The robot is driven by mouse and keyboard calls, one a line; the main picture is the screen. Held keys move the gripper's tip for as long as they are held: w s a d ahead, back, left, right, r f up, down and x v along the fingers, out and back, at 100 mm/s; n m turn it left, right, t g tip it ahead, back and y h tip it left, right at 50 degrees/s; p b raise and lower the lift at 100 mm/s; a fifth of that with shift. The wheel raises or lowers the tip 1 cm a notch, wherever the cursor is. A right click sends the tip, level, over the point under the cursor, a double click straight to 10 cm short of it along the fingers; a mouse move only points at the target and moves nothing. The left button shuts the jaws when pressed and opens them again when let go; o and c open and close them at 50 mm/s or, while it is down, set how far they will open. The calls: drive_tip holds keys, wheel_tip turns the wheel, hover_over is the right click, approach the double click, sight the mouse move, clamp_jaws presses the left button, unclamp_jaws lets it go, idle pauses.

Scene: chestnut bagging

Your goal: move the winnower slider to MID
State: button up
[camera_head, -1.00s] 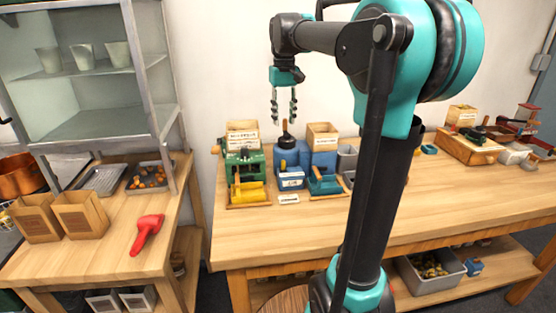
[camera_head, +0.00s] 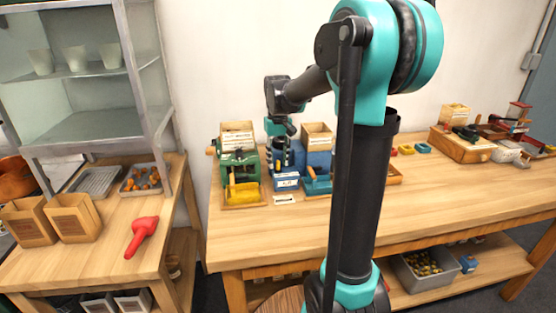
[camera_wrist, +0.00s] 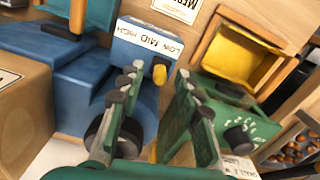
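The blue winnower (camera_head: 318,160) stands on the bench in the head view, partly hidden behind my gripper (camera_head: 280,165). In the wrist view the winnower's blue box (camera_wrist: 138,55) carries a white strip (camera_wrist: 150,38) marked LOW, MID and HIGH, seen upside down. The small yellow slider knob (camera_wrist: 159,74) sticks out beside the strip, off its middle and toward the right in the picture. My gripper (camera_wrist: 158,80) has its two fingers apart, one on each side of the knob in the picture. I cannot tell whether either finger touches it.
A green machine (camera_head: 240,165) with a yellow tray (camera_head: 244,192) stands close on the left. A blue scoop-like tray (camera_head: 318,184) lies on the right. A small white card (camera_head: 285,200) lies in front.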

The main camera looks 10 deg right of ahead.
clamp_jaws()
idle(0.4)
drive_tip(key=shift+d, duration=1.3)
unclamp_jaws()
